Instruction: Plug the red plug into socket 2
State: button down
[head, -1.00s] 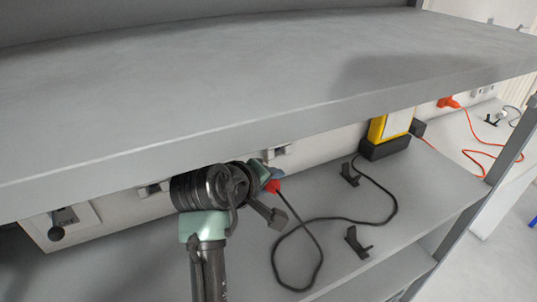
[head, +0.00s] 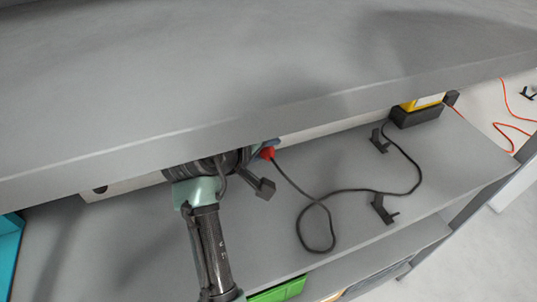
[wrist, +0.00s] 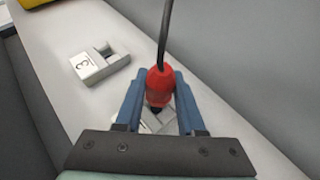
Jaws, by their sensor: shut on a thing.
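The red plug (wrist: 160,86) is upright in the wrist view, between the two blue fingers of my gripper (wrist: 157,92), which is shut on it. Its black cable runs up out of the frame. A light grey socket block (wrist: 157,121) lies behind the plug's dark tip, mostly hidden by plug and fingers. I cannot read its number or tell whether the tip touches it. A socket marked 3 (wrist: 100,61) is up and to the left, clear. In the head view the plug (head: 267,153) shows as a small red end beside my gripper, under the upper shelf.
The black cable (head: 318,204) loops over the lower shelf (head: 440,181), past two dark clips (head: 380,140) (head: 383,209). A black holder with a yellow thing (head: 416,114) stands at right. The upper shelf (head: 250,75) overhangs my gripper and hides the wall sockets.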

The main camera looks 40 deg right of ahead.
jog(key=shift+w+d+r, duration=0.1)
jog(key=shift+w, duration=0.25)
dwell(0.5)
jog(key=shift+w+d+p, duration=0.15)
jog(key=shift+w+p, duration=0.35)
jog(key=shift+w, duration=0.05)
jog(key=shift+w+d+p, duration=0.15)
jog(key=shift+w+p, duration=0.3)
jog(key=shift+w, duration=0.1)
dwell(1.7)
jog(key=shift+c, duration=2.2)
grip_release()
jog(key=shift+o, duration=0.2)
jog(key=o, duration=0.4)
